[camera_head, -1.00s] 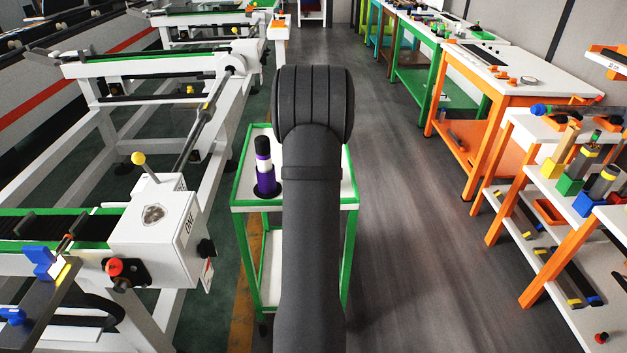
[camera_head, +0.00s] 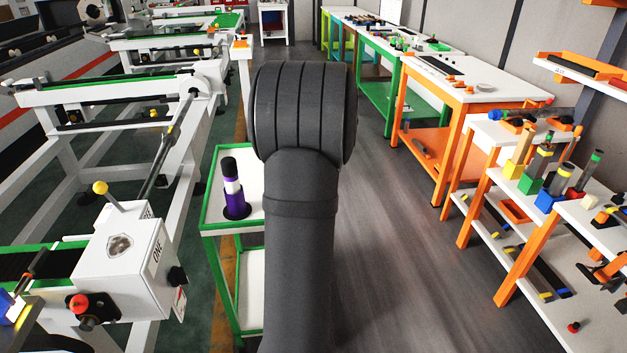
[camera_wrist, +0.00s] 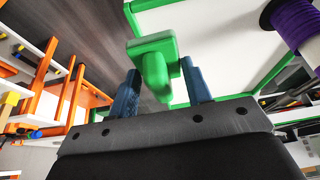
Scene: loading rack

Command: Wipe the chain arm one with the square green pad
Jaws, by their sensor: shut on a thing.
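My gripper (camera_wrist: 160,88) is shut on the green pad (camera_wrist: 153,48) in the wrist view. The pad's flat plate is at the far end and its rounded handle sits between the two blue fingers. In the head view my own dark arm hides the gripper and the pad. The chain arm one is the white unit marked ONE (camera_head: 125,255) at the lower left of the head view, with a yellow-knobbed lever and a red knob. It stands left of my arm, apart from it.
A green-edged white cart (camera_head: 212,205) carrying a purple, white and black cylinder (camera_head: 233,190) stands between the unit and my arm. At right, an orange-legged shelf (camera_head: 510,190) holds many tools, with an orange-framed table (camera_head: 470,85) behind. The grey floor (camera_head: 400,250) between is clear.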

